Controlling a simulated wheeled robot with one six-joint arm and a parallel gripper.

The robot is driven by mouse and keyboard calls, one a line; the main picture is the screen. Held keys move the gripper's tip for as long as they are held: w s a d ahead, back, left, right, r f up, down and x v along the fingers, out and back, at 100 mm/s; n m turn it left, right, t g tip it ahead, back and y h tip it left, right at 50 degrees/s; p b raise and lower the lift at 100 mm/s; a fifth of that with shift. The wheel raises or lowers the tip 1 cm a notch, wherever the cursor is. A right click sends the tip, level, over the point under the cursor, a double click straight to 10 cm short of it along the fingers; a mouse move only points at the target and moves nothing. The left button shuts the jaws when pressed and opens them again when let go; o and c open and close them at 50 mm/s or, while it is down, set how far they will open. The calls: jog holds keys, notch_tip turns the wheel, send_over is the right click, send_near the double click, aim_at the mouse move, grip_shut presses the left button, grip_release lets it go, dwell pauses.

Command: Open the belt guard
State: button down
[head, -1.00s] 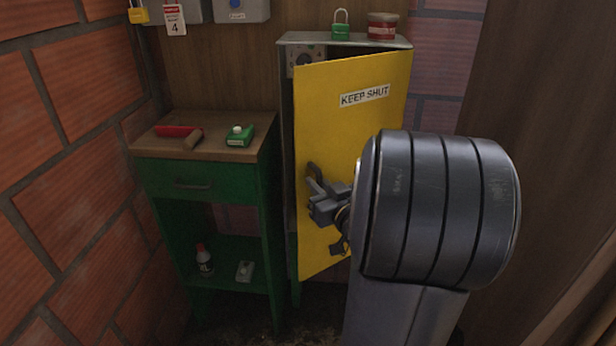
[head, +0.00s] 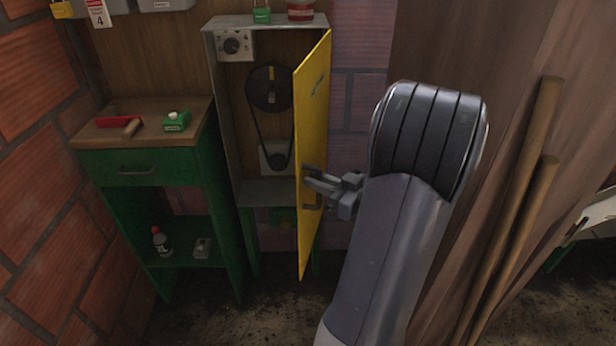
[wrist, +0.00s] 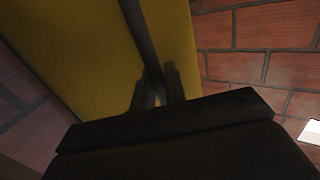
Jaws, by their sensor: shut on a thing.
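The yellow belt guard (head: 312,140) is a tall hinged door, swung well open on the right side of a grey cabinet (head: 222,110). I see it nearly edge-on in the head view. My gripper (head: 312,181) is shut on the dark bar handle (head: 313,204) on the door's outer face. The wrist view shows the fingers (wrist: 158,88) around the handle (wrist: 138,30), with the yellow face (wrist: 90,60) behind.
Wooden poles (head: 520,190) lean at right. The floor (head: 210,320) in front is clear.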

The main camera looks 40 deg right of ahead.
jog(key=shift+s+d, duration=0.15)
jog(key=shift+s, duration=0.05)
jog(key=c, duration=1.8)
grip_release()
jog(key=shift+r, duration=0.15)
jog(key=p, duration=0.3)
send_near(304, 137)
jog(key=x, duration=0.5)
jog(key=shift+w+a+r, duration=0.2)
jog(key=shift+a+r, duration=0.05)
jog(key=shift+w+d, duration=0.1)
jog(key=shift+d, duration=0.05)
jog(key=shift+f, duration=0.15)
jog(key=shift+c, duration=0.4)
